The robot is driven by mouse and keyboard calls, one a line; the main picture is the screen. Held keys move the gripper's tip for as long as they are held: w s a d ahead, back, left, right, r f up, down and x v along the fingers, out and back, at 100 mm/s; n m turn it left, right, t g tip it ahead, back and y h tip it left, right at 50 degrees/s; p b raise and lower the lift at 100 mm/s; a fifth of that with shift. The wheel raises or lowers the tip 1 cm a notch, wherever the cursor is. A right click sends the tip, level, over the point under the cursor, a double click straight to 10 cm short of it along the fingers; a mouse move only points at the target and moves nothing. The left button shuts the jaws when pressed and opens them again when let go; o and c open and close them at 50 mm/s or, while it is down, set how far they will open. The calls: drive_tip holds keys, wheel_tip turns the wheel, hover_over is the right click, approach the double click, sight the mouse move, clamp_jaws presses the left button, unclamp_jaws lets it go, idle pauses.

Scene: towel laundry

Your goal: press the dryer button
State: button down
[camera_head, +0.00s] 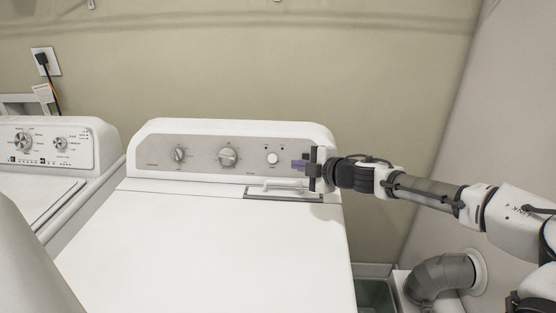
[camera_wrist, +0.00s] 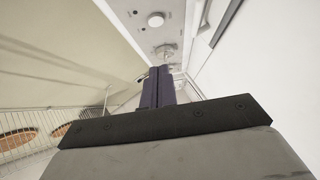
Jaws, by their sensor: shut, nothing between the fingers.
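The dryer (camera_head: 200,230) is the large white machine in the middle of the head view, with a grey control panel (camera_head: 205,153) along its back. A round white button (camera_head: 273,158) sits at the panel's right part; a round white button also shows near the top of the wrist view (camera_wrist: 156,19). My gripper (camera_head: 294,165) reaches in from the right, just right of the button, with a gap between. Its dark purple fingers (camera_wrist: 158,88) are shut together and empty, pointing left along the panel.
Two dials, a left one (camera_head: 179,154) and a larger one (camera_head: 228,156), sit left of the button. A lint-screen handle (camera_head: 283,185) lies below my fingers on the dryer top. A washer (camera_head: 50,160) stands at left; a grey duct (camera_head: 440,277) is at lower right.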

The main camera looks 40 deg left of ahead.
drive_tip(key=p, duration=0.3)
approach(269, 158)
drive_tip(key=s+a, duration=0.2)
drive_tip(key=a, duration=0.1)
drive_tip(key=shift+s+r, duration=0.15)
drive_tip(key=shift+r, duration=0.2)
drive_tip(key=shift+w+a+f+p, duration=0.4)
drive_tip(key=shift+w+a+f, duration=0.2)
drive_tip(key=shift+w, duration=0.25)
drive_tip(key=shift+w+a+f+p, duration=0.35)
drive_tip(key=shift+w+a+f, duration=0.3)
drive_tip(key=shift+w, duration=0.2)
